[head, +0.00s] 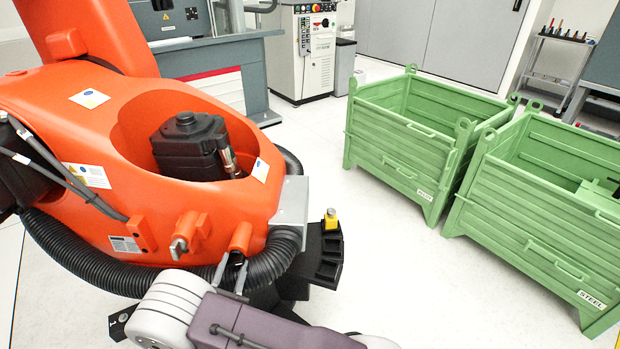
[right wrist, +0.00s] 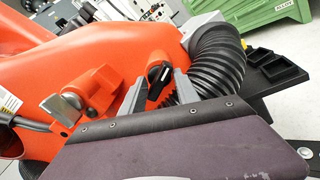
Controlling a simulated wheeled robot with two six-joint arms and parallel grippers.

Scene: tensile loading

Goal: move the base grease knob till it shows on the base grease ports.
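The large orange robot base (head: 215,215) fills the left of the head view. Two orange stubs stick out low on its front. The left stub carries a silver metal piece (head: 180,247), which also shows in the right wrist view (right wrist: 66,108). In the right wrist view the right stub has a black knob with a light mark (right wrist: 158,74), which I take for the base grease knob. My right gripper (head: 231,274) is open, its grey fingers either side of this stub, just below the knob; whether they touch is unclear. My left gripper is out of view.
A ribbed black hose (head: 274,258) curves close beside the right stub. A black stepped bracket with a yellow cap (head: 330,219) stands just right of it. Green crates (head: 402,150) stand farther right on the white floor, with open floor between.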

